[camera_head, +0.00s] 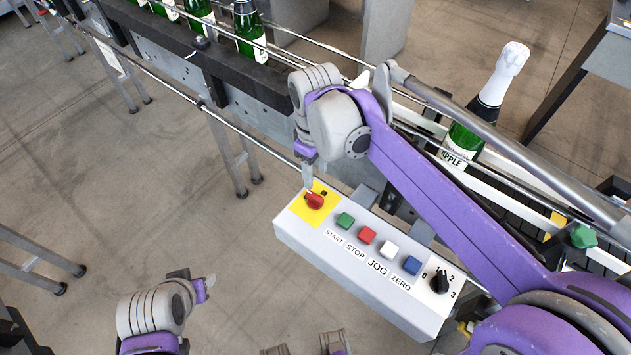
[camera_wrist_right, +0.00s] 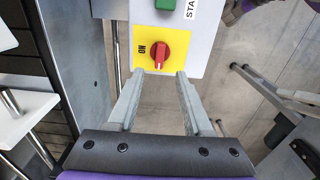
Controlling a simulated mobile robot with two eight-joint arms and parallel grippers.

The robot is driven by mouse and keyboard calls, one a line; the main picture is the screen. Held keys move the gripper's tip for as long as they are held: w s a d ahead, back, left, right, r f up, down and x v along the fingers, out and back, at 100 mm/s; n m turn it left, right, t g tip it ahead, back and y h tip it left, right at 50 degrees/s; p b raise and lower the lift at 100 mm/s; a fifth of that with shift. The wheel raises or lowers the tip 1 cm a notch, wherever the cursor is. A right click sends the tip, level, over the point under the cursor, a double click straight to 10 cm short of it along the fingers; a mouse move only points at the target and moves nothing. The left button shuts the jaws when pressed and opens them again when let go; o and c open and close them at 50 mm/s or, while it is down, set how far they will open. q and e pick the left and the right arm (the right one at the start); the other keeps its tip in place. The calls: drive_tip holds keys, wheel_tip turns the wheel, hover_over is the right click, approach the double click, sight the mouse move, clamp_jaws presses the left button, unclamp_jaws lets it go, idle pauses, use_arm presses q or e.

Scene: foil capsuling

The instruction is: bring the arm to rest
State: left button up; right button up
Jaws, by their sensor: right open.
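The box also carries green (camera_head: 345,221), red (camera_head: 367,235), white (camera_head: 388,249) and blue (camera_head: 412,265) buttons and a black selector (camera_head: 439,282). Behind it runs a conveyor with several green bottles (camera_head: 250,30). A foil-topped bottle (camera_head: 468,138) stands beside my right arm.

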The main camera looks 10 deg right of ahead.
drive_tip(key=shift+r, duration=0.9)
drive_tip(key=s+d+f+m+t, duration=0.1)
drive_tip(key=s, duration=0.1)
drive_tip(key=s+d+f+m+t, duration=0.1)
drive_tip(key=s+d+m, duration=0.1)
drive_tip(key=s, duration=0.1)
drive_tip(key=s+d+f+m+t+p, duration=0.1)
drive_tip(key=s, duration=0.2)
drive_tip(key=shift+s+d+f+m, duration=0.25)
drive_tip(key=shift+d+f+m, duration=0.05)
drive_tip(key=shift+f, duration=0.05)
drive_tip(key=s+f+m, duration=0.1)
drive_tip(key=s+d+f+m+t, duration=0.1)
drive_tip(key=s+f, duration=0.1)
drive_tip(key=s+d+f+m+t, duration=0.1)
drive_tip(key=s, duration=0.1)
drive_tip(key=shift+s+f+p, duration=0.2)
drive_tip(key=shift+f+p, duration=0.05)
drive_tip(key=shift+p, duration=0.05)
drive_tip(key=shift+s+d+f, duration=0.1)
drive_tip(key=shift+s+f, duration=0.05)
drive_tip(key=shift+f, duration=0.05)
